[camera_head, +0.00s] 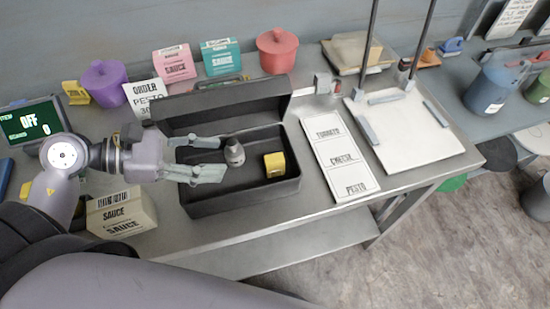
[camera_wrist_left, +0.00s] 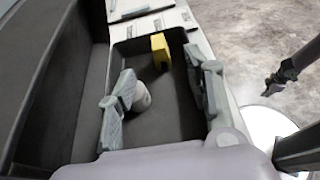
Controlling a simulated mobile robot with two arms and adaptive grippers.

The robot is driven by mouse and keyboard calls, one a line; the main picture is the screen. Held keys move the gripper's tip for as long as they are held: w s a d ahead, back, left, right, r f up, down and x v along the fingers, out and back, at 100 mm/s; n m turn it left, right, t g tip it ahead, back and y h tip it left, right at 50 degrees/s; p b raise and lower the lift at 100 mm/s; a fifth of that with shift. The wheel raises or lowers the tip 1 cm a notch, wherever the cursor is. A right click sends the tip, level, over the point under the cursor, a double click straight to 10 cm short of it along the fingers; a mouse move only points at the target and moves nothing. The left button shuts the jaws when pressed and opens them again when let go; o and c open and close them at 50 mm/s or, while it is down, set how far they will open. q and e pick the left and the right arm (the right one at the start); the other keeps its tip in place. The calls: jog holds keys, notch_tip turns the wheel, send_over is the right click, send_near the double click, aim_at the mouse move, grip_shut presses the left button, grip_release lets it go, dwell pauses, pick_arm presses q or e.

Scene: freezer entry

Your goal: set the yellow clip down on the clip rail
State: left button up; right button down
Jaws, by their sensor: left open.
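A small yellow piece with a clip-like shape (camera_head: 75,92) stands at the back left, beside the purple pot. A yellow block (camera_head: 274,164) sits inside the black open box (camera_head: 240,205), and also shows in the left wrist view (camera_wrist_left: 160,50); I cannot tell which of the two is the yellow clip. My left gripper (camera_head: 222,158) is open over the box, its fingers pointing right toward a small grey rounded object (camera_head: 235,153). In the left wrist view that object (camera_wrist_left: 141,97) is close to the left finger. I cannot make out the clip rail for certain. My right gripper is not in view.
The black box's raised lid (camera_head: 220,103) stands behind my gripper. A sauce carton (camera_head: 121,214) is at the left front. A label board (camera_head: 340,155) and a white tray with upright posts (camera_head: 425,145) lie to the right. Sauce boxes and pots line the back.

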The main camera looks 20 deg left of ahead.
pick_arm(q)
jog(key=p, duration=0.3)
send_near(274, 165)
jog(key=w+d, duration=0.3)
jog(key=shift+w+d+f, duration=0.15)
jog(key=shift+d+f, duration=0.1)
jog(key=shift+w+d+f, duration=0.15)
jog(key=shift+w+d, duration=0.1)
jog(key=shift+d, duration=0.1)
jog(key=p+x, duration=0.1)
jog(key=x, duration=0.1)
jog(key=p+x, duration=0.1)
jog(key=x, duration=0.1)
jog(key=shift+w+d+f, duration=0.2)
jog(key=shift+f, duration=0.2)
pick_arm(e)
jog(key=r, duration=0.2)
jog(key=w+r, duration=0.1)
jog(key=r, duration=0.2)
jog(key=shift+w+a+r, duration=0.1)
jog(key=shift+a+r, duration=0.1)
pick_arm(q)
jog(key=shift+a, duration=0.1)
jog(key=shift+c, duration=0.7)
grip_shut()
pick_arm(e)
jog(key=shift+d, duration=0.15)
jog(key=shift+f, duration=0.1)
